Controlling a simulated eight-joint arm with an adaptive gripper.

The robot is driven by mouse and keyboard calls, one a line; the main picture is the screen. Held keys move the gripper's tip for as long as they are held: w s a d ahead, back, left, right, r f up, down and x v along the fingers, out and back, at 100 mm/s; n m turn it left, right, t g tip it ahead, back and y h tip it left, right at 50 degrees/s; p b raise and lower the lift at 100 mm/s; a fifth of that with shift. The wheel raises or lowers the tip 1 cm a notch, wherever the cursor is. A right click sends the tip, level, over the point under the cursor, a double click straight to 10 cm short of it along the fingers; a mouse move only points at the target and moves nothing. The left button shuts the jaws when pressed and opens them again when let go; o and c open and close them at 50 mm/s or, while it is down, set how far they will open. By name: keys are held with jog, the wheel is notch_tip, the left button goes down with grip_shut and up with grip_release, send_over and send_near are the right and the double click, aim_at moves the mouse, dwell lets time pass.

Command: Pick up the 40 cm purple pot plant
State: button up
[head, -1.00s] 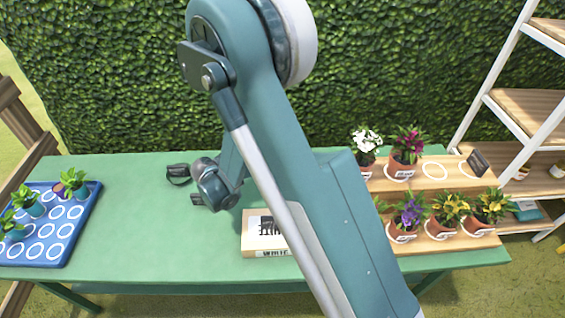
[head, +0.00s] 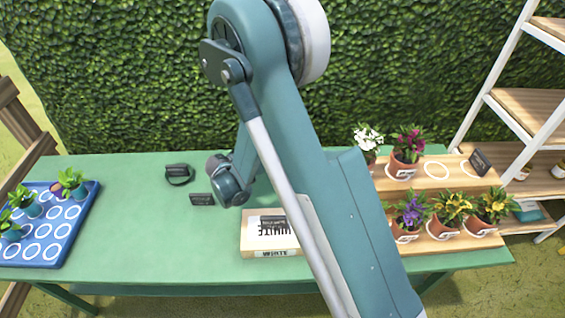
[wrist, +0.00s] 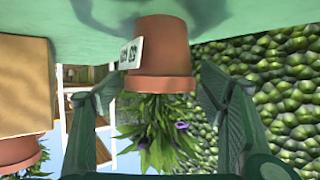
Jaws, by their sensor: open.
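A plant with purple flowers in a terracotta pot (wrist: 162,55) fills the middle of the wrist view, which is upside down. Its pot stands on the green surface and carries a white label whose print I cannot read for sure. My gripper (wrist: 161,82) is open, with one finger on each side of the pot near its rim. I cannot tell whether the fingers touch it. In the head view my arm hides the gripper and this plant. Another purple-flowered plant (head: 410,212) stands on the lower wooden step at the right.
A wooden stand (head: 425,179) holds several other potted plants. A box with lettering (head: 268,252) lies mid-table. A blue tray (head: 62,255) with small seedlings is at the left. A hedge (head: 120,80) stands behind the table. The table's left middle is mostly clear.

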jog(key=shift+c, duration=0.5)
jog(key=c, duration=1.2)
jog(key=shift+o, duration=0.2)
jog(key=shift+r, duration=0.1)
jog(key=shift+r+p, duration=1.2)
jog(key=shift+r, duration=3.7)
